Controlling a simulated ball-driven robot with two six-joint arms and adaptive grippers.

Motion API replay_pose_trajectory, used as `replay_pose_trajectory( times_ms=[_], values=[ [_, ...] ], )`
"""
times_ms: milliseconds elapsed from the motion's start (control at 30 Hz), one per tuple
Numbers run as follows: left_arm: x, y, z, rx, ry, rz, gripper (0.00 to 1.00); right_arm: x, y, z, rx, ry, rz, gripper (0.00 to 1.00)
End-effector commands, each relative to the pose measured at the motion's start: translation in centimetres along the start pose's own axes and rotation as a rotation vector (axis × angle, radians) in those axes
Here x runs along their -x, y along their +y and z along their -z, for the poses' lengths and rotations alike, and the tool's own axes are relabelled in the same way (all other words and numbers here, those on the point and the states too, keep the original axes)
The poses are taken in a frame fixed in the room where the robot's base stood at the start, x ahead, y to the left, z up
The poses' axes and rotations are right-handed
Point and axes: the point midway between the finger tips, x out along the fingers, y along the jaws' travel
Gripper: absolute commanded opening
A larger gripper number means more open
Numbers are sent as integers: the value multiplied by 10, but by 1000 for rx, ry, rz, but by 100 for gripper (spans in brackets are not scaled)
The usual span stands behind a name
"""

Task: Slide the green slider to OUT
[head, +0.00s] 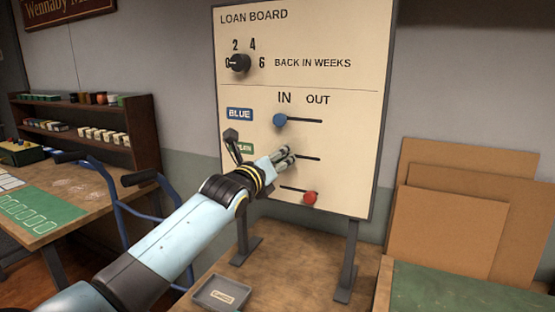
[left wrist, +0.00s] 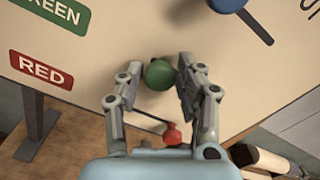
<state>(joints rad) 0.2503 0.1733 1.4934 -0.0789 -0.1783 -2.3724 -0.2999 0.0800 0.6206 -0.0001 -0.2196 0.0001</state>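The upright cream loan board (head: 330,80) has three sliders under IN and OUT. The green slider knob (left wrist: 159,75) is a round ball between the two fingers of my left gripper (left wrist: 160,66). The right-hand finger is very close to the knob or touching it; a small gap shows on the other side. The fingers look open around it. In the head view my left gripper (head: 288,156) covers the green knob at the left, IN part of its slot (head: 310,157). The OUT side of that slot is bare. My right gripper is not in view.
The blue knob (head: 280,120) sits above at IN, and the red knob (head: 310,198) sits below at OUT. A dial (head: 240,63) is higher up. A small grey tray (head: 222,293) lies on the table below. Brown panels (head: 460,215) lean at the right.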

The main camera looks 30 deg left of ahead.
Motion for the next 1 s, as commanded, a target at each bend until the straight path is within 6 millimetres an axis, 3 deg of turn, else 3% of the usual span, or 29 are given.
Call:
replay_pose_trajectory(
  times_ms=[33, 133, 533, 1000],
  values=[
    [0, 0, 0, 0, 0, 0, 28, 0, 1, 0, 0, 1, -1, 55],
    [0, 0, 0, 0, 0, 0, 15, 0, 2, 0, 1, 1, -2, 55],
    [0, -2, 1, 0, 0, 0, 15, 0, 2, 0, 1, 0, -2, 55],
    [0, -26, 15, 2, 1, 0, 15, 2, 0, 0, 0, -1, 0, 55]
  ],
)
